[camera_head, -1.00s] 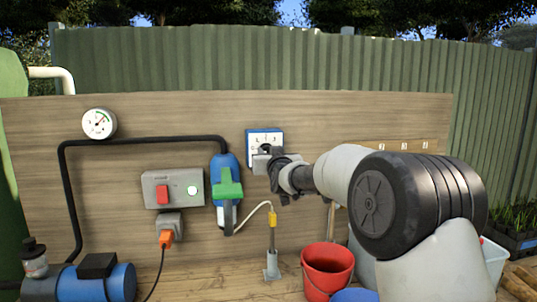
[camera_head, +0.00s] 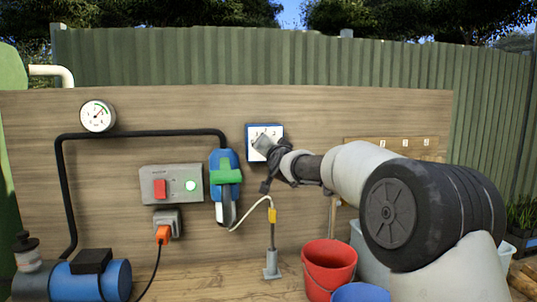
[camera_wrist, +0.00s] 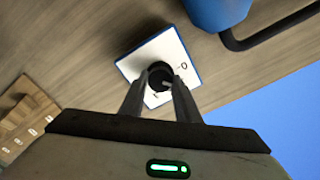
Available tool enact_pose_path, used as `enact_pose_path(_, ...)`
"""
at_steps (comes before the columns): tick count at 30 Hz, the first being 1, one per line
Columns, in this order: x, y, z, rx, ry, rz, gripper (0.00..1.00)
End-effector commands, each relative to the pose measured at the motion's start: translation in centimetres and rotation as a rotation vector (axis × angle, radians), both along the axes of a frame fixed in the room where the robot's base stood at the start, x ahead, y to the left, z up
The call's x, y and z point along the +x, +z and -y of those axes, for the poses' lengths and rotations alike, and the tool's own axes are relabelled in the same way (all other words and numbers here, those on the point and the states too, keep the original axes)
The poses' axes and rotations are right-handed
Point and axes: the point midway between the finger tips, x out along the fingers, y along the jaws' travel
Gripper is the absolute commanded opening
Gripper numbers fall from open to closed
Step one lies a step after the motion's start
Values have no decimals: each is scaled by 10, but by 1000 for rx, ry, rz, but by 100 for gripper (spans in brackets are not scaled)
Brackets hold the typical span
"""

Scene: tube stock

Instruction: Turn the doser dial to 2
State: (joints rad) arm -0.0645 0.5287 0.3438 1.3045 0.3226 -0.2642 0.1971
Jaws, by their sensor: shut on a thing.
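The doser dial is a black knob (camera_wrist: 158,75) on a white square plate with blue edges (camera_head: 278,131), fixed to the wooden board. Small marks show on the plate, with what looks like a 0 near its right corner in the wrist view; the others are too small to read surely. My gripper (camera_wrist: 160,92) is shut on the knob, one finger on each side. In the head view my gripper (camera_head: 264,147) sits tilted in front of the plate and hides the knob, so I cannot tell which number it points at.
Left of the dial, a blue doser body with a green lever (camera_head: 226,172) hangs on the board. A grey switch box (camera_head: 172,184) and a gauge (camera_head: 97,116) are further left. A red bucket (camera_head: 328,266) and a blue bucket (camera_head: 362,293) stand below my arm.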

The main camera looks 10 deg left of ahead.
Motion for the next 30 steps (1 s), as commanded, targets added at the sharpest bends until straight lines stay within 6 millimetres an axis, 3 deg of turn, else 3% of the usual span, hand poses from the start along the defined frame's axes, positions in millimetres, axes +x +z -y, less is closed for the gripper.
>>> enact_pose_path(18,0,-2,0,521,0,-150,7)
enact_pose_path(30,0,-1,1,684,0,-196,7)
